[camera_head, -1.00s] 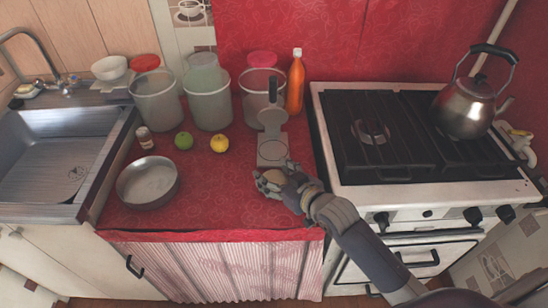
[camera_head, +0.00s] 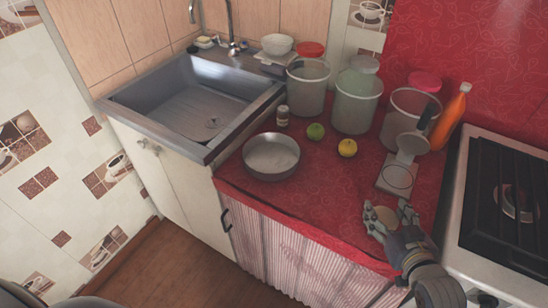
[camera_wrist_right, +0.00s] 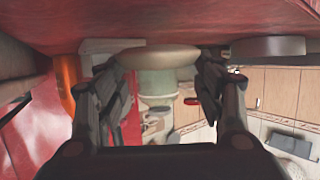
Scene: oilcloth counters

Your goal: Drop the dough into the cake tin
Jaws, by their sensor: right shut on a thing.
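The cake tin (camera_head: 271,163), a round grey metal pan, sits empty on the red counter near its left front edge. My right gripper (camera_head: 390,217) is above the counter's front edge, to the right of the tin and apart from it. It is shut on the dough (camera_head: 383,214), a pale beige flattened round piece. In the right wrist view the dough (camera_wrist_right: 158,57) sits between the two fingertips; a grey round shape (camera_wrist_right: 268,47) to its right looks like the tin. My left gripper is not in view.
A grey hinged press (camera_head: 397,178) lies open just behind my right gripper. A lime (camera_head: 315,131), a lemon (camera_head: 347,148) and a small jar (camera_head: 283,116) stand behind the tin. Large canisters (camera_head: 356,103) and an orange bottle (camera_head: 449,118) line the back. The stove (camera_head: 500,205) is right, the sink (camera_head: 200,100) left.

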